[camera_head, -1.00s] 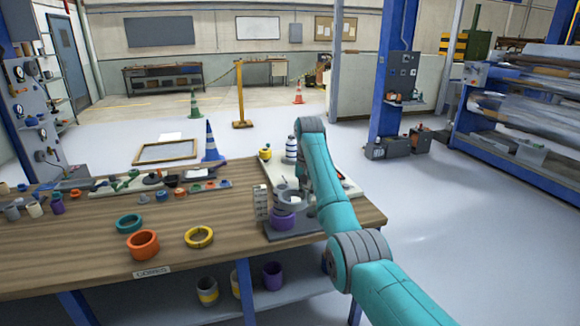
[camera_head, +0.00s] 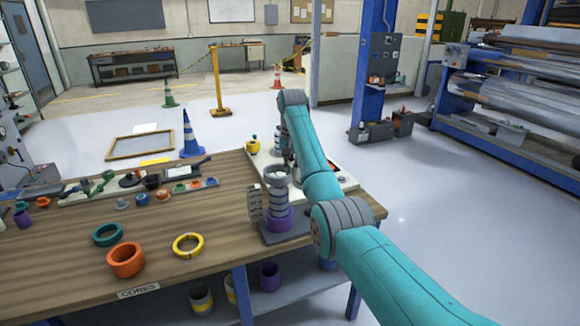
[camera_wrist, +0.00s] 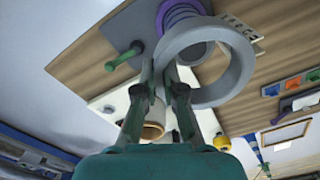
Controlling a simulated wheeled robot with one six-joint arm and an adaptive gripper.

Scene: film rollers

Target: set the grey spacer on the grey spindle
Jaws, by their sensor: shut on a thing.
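A grey ring-shaped spacer (camera_wrist: 233,75) is large in the wrist view, close to the camera. My gripper (camera_wrist: 164,72) is shut on the left side of its wall. In the head view a grey ring (camera_head: 277,172), likely this spacer, shows at the top of a grey column with a purple part (camera_head: 281,219) at its foot. The purple ribbed part (camera_wrist: 181,16) lies behind the spacer's upper edge in the wrist view. The grey spindle is not clearly distinguishable; I cannot tell whether the spacer is around it. My arm hides the gripper in the head view.
A pale slotted block (camera_head: 255,202) stands close left of the column. A green peg (camera_wrist: 122,56) stands nearby in the wrist view. Orange (camera_head: 126,260), teal (camera_head: 107,235) and yellow (camera_head: 188,245) rings lie left on the wooden table (camera_head: 75,275).

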